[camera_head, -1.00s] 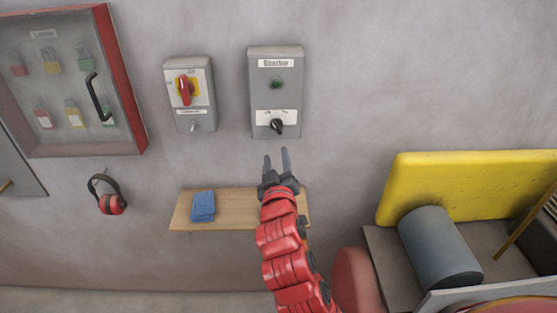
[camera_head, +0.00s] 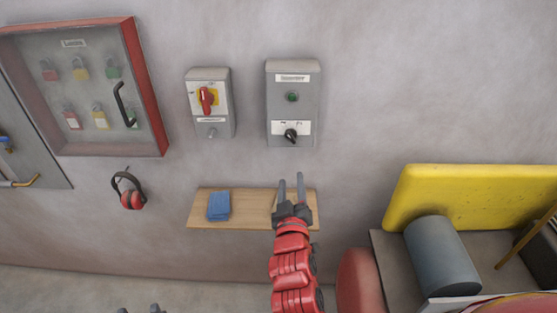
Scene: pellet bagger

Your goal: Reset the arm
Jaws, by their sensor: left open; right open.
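My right gripper (camera_head: 291,186) is open and empty, its two grey fingers pointing up. It shows in front of the right part of the wooden shelf (camera_head: 250,194), below the grey control box (camera_head: 307,110) with a green button and black selector knob. It is apart from the box. Its red arm rises from the bottom middle. My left gripper (camera_head: 140,309) shows only as dark tips at the bottom edge, left of the middle. They are spread apart, and the rest is out of frame.
A blue cloth (camera_head: 218,206) lies on the shelf. A switch box (camera_head: 211,120) with a red handle, ear defenders (camera_head: 130,195) and a padlock cabinet (camera_head: 157,100) are on the wall. A yellow panel (camera_head: 470,190) and grey cylinder (camera_head: 440,262) stand at right.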

